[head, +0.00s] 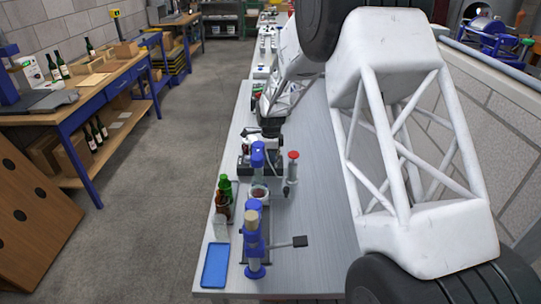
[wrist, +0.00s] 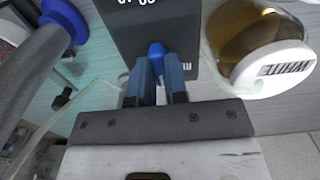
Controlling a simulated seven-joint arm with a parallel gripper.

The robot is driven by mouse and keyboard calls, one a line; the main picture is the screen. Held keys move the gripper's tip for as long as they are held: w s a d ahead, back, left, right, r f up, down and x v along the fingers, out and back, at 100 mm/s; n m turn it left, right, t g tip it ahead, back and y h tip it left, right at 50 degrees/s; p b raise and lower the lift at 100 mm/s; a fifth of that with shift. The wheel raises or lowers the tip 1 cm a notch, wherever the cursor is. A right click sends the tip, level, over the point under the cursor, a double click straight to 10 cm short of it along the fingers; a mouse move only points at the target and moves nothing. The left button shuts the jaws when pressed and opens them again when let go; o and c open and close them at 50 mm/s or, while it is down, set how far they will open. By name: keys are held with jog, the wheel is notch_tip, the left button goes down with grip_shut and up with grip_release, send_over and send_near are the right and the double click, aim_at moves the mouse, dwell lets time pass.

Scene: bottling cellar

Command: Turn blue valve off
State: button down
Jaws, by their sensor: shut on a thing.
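The blue valve handle (wrist: 156,50) shows in the wrist view as a small blue piece in front of a dark box with white lettering. My gripper (wrist: 158,72) is shut on this handle, with one finger on each side of it. The fingers hide much of the handle, so I cannot tell which way it is turned. In the head view I cannot make out the blue valve; my white arm reaches over the far part of the bench.
On the bench (head: 325,245) stand a blue bench tool (head: 253,238), a red-topped device (head: 293,156), bottles (head: 223,200) and a blue tray (head: 215,266). The bench's near right is clear.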

jog(key=c, duration=1.1)
grip_release()
jog(key=shift+c, duration=0.2)
jog(key=shift+r, duration=0.15)
notch_tip(320, 180, up, 7)
jog(key=shift+r, duration=0.3)
jog(key=shift+r, duration=0.1)
